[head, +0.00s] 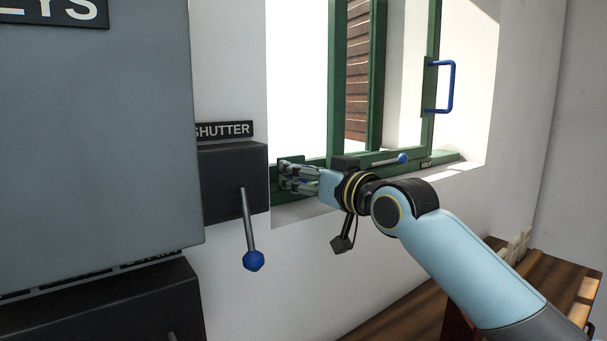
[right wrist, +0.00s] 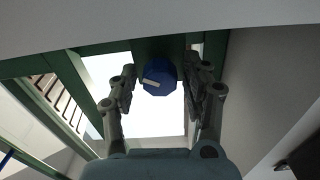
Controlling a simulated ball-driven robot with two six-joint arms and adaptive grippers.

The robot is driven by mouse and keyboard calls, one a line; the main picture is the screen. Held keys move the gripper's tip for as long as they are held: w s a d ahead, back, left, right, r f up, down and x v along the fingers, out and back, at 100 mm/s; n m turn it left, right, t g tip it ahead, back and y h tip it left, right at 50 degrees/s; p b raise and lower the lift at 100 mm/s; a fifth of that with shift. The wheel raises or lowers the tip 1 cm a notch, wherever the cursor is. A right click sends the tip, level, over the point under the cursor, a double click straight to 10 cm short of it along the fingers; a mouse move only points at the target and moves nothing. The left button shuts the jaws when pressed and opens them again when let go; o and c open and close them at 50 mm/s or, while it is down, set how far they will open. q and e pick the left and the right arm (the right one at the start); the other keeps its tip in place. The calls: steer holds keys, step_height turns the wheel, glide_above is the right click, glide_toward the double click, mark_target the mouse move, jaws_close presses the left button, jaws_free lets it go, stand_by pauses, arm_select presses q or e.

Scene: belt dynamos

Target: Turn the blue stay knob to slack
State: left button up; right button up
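The blue stay knob (right wrist: 160,84) shows in the right wrist view as a faceted blue disc with a pale pointer mark, which lies tilted off level. It sits on a green part of the window frame. My right gripper (right wrist: 163,80) is open, with one finger on each side of the knob and a gap visible on both sides. In the head view my right gripper (head: 284,175) reaches left to the lower left corner of the green window frame (head: 337,70), and its fingers mostly cover the knob there. My left gripper is not in view.
A blue-tipped lever (head: 403,158) lies along the sill behind my right wrist. The sash has a blue pull handle (head: 452,88). A dark shutter box (head: 232,180) with a blue-ended lever (head: 253,260) stands left of my gripper. A grey cabinet (head: 95,150) fills the left. A wooden table (head: 535,275) is lower right.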

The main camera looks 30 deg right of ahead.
jaws_close()
